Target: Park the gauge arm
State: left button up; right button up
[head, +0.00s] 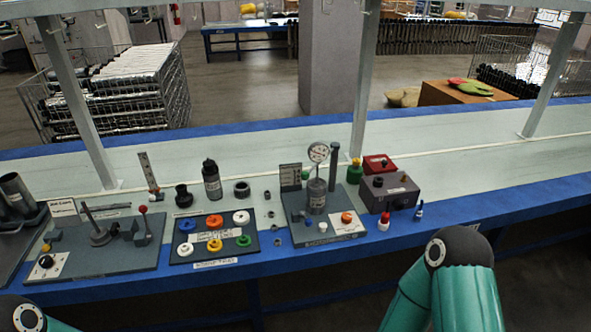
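A round white-faced gauge (318,152) stands upright on a short stem above a grey cylinder (317,198) on a dark grey base plate (294,234). A dark upright post (335,166) stands just right of the gauge, and a small dark panel (290,178) stands to its left. I cannot tell a separate gauge arm or how the gauge joins the post. Only teal links of my arms show, at the bottom left corner and bottom right. Both grippers are out of view, and nothing of mine touches the gauge.
Left of the gauge station lies a dark tray (178,255) with coloured rings, then a plate with a red-knobbed lever (143,224). A dark bottle (211,182) stands behind the tray. Right are grey (389,194) and red (379,163) boxes. The bench's right side is clear.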

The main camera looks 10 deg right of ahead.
aim_at(323, 148)
jog(key=i, duration=0.85)
jog(key=z, duration=0.05)
